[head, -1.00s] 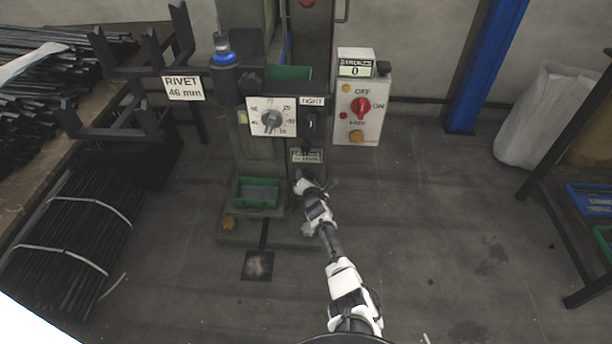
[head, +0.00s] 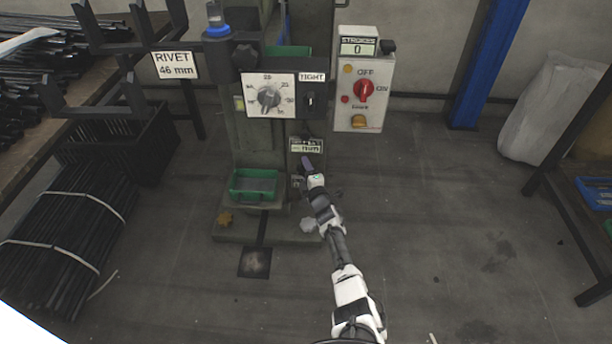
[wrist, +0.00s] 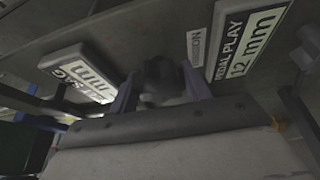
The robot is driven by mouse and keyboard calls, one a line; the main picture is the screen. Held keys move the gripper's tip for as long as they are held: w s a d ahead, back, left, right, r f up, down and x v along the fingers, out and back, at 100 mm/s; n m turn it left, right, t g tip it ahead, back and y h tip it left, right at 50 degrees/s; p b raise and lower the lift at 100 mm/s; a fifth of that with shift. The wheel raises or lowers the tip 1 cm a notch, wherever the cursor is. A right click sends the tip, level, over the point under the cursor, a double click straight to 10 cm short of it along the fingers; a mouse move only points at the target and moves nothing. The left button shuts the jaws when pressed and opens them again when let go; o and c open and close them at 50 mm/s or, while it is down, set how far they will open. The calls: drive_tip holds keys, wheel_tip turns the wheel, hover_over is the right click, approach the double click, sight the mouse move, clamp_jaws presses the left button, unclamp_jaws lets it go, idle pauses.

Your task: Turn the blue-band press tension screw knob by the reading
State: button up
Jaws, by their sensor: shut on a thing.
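The press (head: 255,150) carries a blue band (head: 217,31) on the lamp-like cylinder at its upper left. In the wrist view, the dark round knob (wrist: 164,76) sits next to a plate ending in "…SION" (wrist: 197,48). My gripper (wrist: 162,92) is shut on this knob, one bluish finger on each side. In the head view, my gripper (head: 307,163) is at the press's lower front, just below a small plate (head: 306,146); the knob is hidden there. A white dial (head: 269,96) with a grey pointer is above, beside a "TIGHT" label (head: 312,77).
The wrist view shows a "PEDAL PLAY 12 mm" plate (wrist: 240,45) at right and a "…SAG mm" plate (wrist: 80,72) at left. A switch box (head: 360,95) reads strokes 0. A green tray (head: 253,185) sits left of my gripper.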

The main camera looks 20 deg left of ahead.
drive_tip(key=shift+w+m+t+b, duration=0.1)
drive_tip(key=shift+m+t+b, duration=0.3)
drive_tip(key=shift+m+b, duration=0.65)
drive_tip(key=shift+m, duration=0.25)
drive_tip(key=o, duration=1)
drive_tip(key=shift+c, duration=0.2)
